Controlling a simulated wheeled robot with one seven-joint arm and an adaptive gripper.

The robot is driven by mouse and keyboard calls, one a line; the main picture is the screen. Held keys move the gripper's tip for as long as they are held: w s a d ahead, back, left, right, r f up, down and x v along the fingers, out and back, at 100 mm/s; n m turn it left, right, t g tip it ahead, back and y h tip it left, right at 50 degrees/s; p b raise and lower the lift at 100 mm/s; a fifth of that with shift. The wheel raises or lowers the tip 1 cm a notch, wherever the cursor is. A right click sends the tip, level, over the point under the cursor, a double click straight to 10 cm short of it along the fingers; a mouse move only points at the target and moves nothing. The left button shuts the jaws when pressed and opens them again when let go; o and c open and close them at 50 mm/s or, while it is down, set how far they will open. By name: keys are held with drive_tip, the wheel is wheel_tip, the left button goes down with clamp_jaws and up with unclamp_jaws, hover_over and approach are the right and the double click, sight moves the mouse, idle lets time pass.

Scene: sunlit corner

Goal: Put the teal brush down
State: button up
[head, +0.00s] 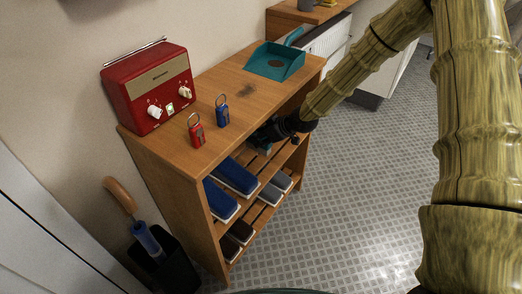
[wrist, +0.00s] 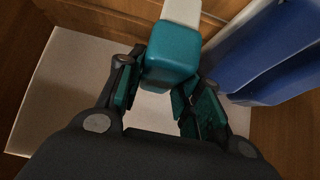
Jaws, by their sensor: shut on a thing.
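My gripper (head: 265,138) reaches in through the open front of the wooden shelf unit, just under its top board. In the wrist view my gripper (wrist: 160,95) has its dark fingers with teal pads on either side of the teal brush (wrist: 172,55). It is shut on the brush, which shows as a rounded teal block with a pale strip beyond it. A pale flat surface (wrist: 65,75) lies behind and below the fingers. I cannot tell whether the brush touches it. In the head view the brush cannot be told apart from the gripper.
Blue shoes (head: 236,176) stand on the shelf beside my gripper; one (wrist: 270,55) is close on the right in the wrist view. Grey shoes (head: 271,193) are lower. On top (head: 215,85) are a red radio (head: 150,88), two key tags and a teal dustpan (head: 275,66).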

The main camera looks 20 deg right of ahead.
sight(261, 149)
wheel_tip(261, 149, down, 2)
drive_tip(key=shift+s+d+f, duration=0.1)
drive_tip(key=shift+d+f, duration=0.05)
drive_tip(key=shift+f+b, duration=0.5)
drive_tip(key=shift+f, duration=1.5)
drive_tip(key=shift+f, duration=0.15)
drive_tip(key=o, duration=1.2)
